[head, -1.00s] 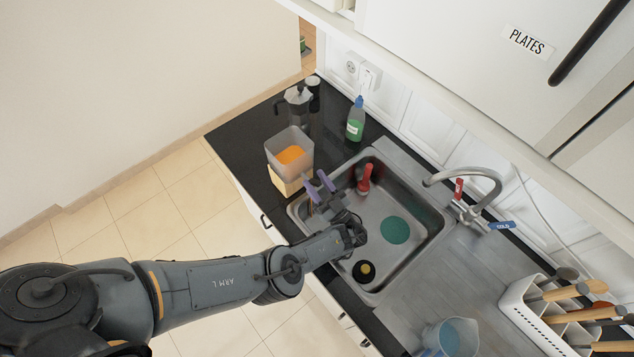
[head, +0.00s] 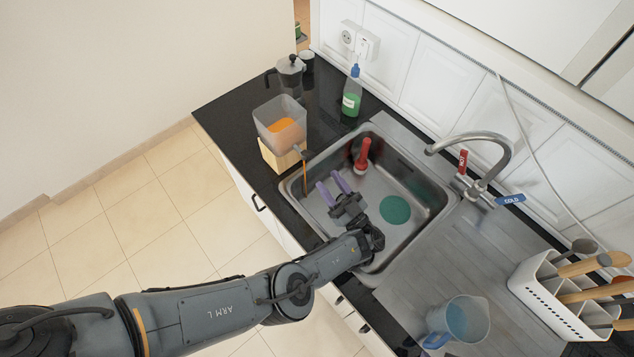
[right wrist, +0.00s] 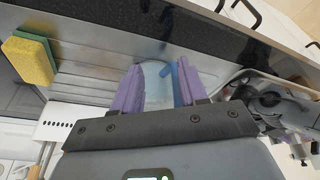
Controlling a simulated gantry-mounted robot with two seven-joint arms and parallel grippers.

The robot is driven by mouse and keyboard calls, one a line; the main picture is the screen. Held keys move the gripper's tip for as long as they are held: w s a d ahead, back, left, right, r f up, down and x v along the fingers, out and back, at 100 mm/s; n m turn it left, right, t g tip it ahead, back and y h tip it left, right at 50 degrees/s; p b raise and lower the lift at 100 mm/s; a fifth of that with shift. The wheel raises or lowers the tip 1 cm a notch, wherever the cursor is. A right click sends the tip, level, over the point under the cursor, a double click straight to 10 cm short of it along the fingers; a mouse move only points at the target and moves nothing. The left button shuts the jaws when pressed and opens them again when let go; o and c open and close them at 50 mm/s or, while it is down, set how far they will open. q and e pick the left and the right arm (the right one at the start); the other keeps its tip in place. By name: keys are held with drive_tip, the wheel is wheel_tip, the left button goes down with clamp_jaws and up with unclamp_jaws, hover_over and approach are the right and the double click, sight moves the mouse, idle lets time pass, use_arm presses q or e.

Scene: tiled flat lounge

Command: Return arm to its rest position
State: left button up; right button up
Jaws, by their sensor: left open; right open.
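My left arm comes in from the lower left in the head view. My left gripper (head: 331,187) has two purple fingers, spread apart with nothing between them, over the left part of the steel sink (head: 425,226). My right gripper (right wrist: 160,72) shows only in the right wrist view, its purple fingers apart. A clear jug (right wrist: 154,78) with a blue handle shows in the gap between them; it appears beyond the fingers, and I cannot tell the distance. The jug (head: 463,318) stands at the lower right in the head view, with no right gripper visible there.
A green disc (head: 394,210) and red-handled tool (head: 362,154) are in the sink. A tub with orange contents (head: 281,128) sits on a wooden block left of it. The faucet (head: 487,141) and utensil rack (head: 562,300) are right. A sponge (right wrist: 28,60) shows in the right wrist view.

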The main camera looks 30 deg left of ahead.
use_arm(q)
drive_tip(key=shift+s+d+f, duration=0.1)
drive_tip(key=shift+d+f, duration=0.1)
drive_tip(key=shift+d, duration=0.15)
use_arm(e)
drive_tip(key=shift+f, duration=0.4)
use_arm(q)
drive_tip(key=shift+r, duration=0.1)
use_arm(e)
drive_tip(key=shift+a, duration=0.1)
